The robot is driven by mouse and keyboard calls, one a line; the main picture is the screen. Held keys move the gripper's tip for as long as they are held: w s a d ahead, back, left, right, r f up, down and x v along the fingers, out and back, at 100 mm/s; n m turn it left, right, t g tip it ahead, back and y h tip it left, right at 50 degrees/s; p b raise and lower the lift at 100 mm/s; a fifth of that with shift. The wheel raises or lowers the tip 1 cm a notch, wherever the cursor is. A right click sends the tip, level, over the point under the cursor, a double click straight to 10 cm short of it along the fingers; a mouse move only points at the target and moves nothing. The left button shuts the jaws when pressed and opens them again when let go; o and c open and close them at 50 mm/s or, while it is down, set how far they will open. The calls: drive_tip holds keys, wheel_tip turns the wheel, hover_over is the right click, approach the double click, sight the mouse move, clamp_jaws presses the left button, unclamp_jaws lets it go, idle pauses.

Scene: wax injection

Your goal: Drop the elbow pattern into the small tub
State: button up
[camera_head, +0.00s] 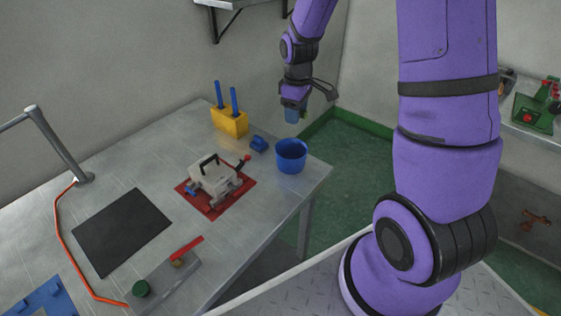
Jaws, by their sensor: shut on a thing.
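The small tub (291,157) is a round blue bucket standing upright at the table's right corner, its open top showing. My gripper (297,106) is above the tub and appears apart from it. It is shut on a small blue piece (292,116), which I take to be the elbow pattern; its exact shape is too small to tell. The piece hangs below the fingers, in the picture just over the tub's far rim. How far above the rim it is in depth, I cannot tell.
Another small blue part (259,143) lies left of the tub. A yellow block (230,122) with two blue rods stands behind it. A grey machine with a handle (214,178) sits on a red mat (203,205). A black mat (121,231) lies further left.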

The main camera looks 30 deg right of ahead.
drive_tip(key=shift+a, duration=0.15)
drive_tip(key=shift+f, duration=2.9)
drive_tip(key=o, duration=1)
drive_tip(key=shift+r, duration=0.1)
wheel_tip(320, 180, up, 11)
drive_tip(key=shift+f, duration=0.2)
